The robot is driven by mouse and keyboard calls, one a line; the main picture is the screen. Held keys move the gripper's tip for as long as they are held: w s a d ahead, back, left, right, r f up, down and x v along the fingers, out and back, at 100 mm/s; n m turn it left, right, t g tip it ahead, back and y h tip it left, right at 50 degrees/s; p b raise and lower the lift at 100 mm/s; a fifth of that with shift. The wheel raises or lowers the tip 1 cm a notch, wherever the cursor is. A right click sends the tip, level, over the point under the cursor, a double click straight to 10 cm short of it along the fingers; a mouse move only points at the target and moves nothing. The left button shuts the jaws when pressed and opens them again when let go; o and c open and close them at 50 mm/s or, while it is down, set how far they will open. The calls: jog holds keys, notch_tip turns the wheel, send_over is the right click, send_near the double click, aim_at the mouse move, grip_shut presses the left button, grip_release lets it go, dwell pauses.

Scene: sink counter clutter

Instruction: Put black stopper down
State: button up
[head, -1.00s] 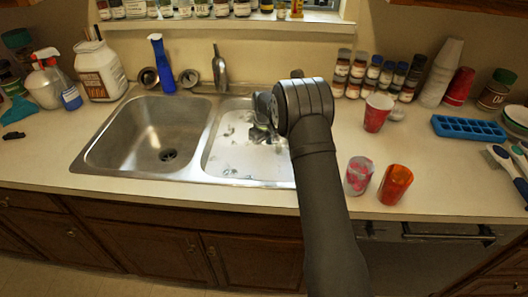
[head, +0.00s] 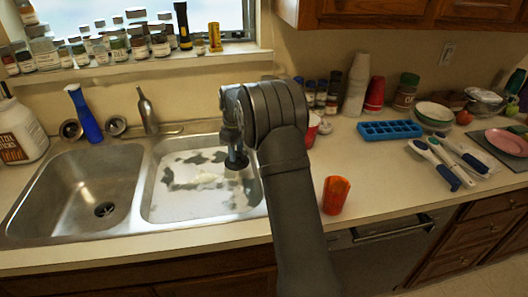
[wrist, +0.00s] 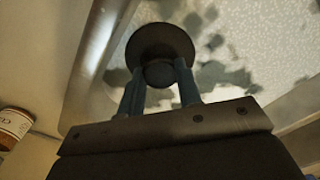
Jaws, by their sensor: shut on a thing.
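The black stopper (wrist: 160,42) is a round dark disc with a knob, held between the two fingers of my gripper (wrist: 160,72) in the wrist view. In the head view my gripper (head: 236,145) points down over the right side of the right sink basin (head: 165,205), with the dark stopper (head: 237,163) at its tips. The stopper appears apart from the basin floor, though the exact height is hard to tell. The basin floor is whitish with dark grey patches.
The empty left basin (head: 60,195) has a dark drain (head: 104,209).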

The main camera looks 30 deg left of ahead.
jog(key=w+r, duration=0.2)
jog(key=w+d+r, duration=0.1)
jog(key=w+r, duration=0.1)
jog(key=w+d+r, duration=0.1)
jog(key=w, duration=0.2)
jog(key=shift+r, duration=0.4)
jog(key=w+d+r+m, duration=0.1)
jog(key=w+d+r, duration=0.4)
jog(key=w+r, duration=0.15)
jog(key=f, duration=1)
jog(key=shift+w+d, duration=0.15)
jog(key=shift+w, duration=0.15)
jog(key=shift+f, duration=0.15)
jog(key=o, duration=1)
jog(key=shift+c, duration=0.2)
notch_tip(320, 180, up, 12)
jog(key=shift+r, duration=0.2)
